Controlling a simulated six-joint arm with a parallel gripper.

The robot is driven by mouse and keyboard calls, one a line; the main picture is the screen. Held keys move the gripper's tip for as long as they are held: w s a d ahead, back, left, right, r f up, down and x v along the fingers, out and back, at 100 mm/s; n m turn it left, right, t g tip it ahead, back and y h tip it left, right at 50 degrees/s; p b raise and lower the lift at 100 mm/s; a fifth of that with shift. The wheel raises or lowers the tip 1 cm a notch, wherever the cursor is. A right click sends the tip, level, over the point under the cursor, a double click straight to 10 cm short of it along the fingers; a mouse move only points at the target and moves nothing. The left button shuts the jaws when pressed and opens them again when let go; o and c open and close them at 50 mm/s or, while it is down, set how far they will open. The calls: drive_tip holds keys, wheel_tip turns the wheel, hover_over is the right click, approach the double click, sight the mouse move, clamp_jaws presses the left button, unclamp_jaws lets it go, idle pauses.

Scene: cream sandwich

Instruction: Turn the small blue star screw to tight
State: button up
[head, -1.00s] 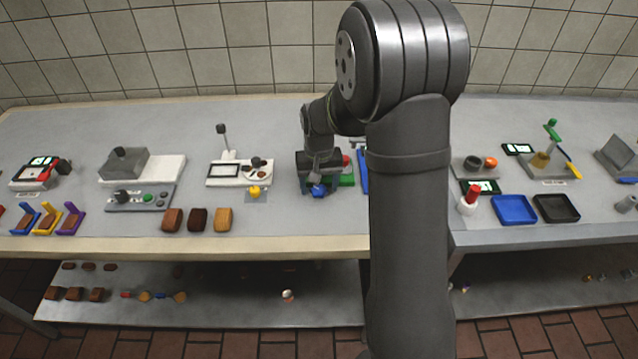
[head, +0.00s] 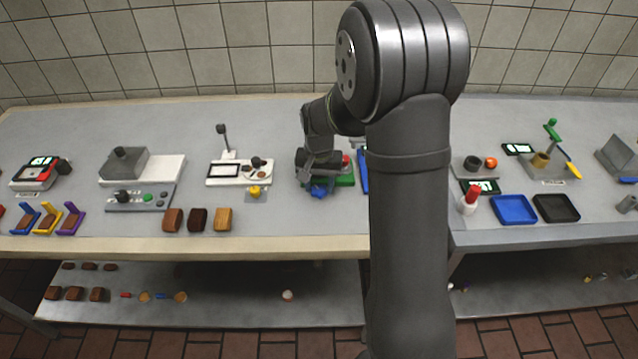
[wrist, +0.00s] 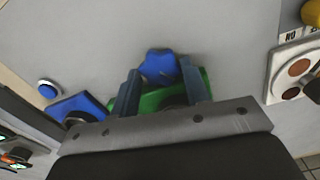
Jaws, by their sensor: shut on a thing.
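The small blue star screw (wrist: 160,66) shows in the wrist view between the two fingers of my gripper (wrist: 160,80), beside a green part (wrist: 158,99). My gripper is shut on the star screw. In the head view my gripper (head: 318,180) is low over the table, with the blue of the star screw (head: 319,191) under it. The green part (head: 345,181) shows to its right with a red knob (head: 346,160) above. My gripper hides most of the device under it, and I cannot tell how tight the screw is.
A yellow knob (head: 254,191) on a small plate stands to the left, near a white board with a dial. Brown and tan blocks (head: 198,219) lie at the front left. A blue tray (head: 514,209) and a black tray (head: 556,208) lie to the right.

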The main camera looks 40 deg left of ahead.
drive_tip(key=shift+m, duration=1.2)
drive_tip(key=o, duration=1)
drive_tip(key=shift+c, duration=0.2)
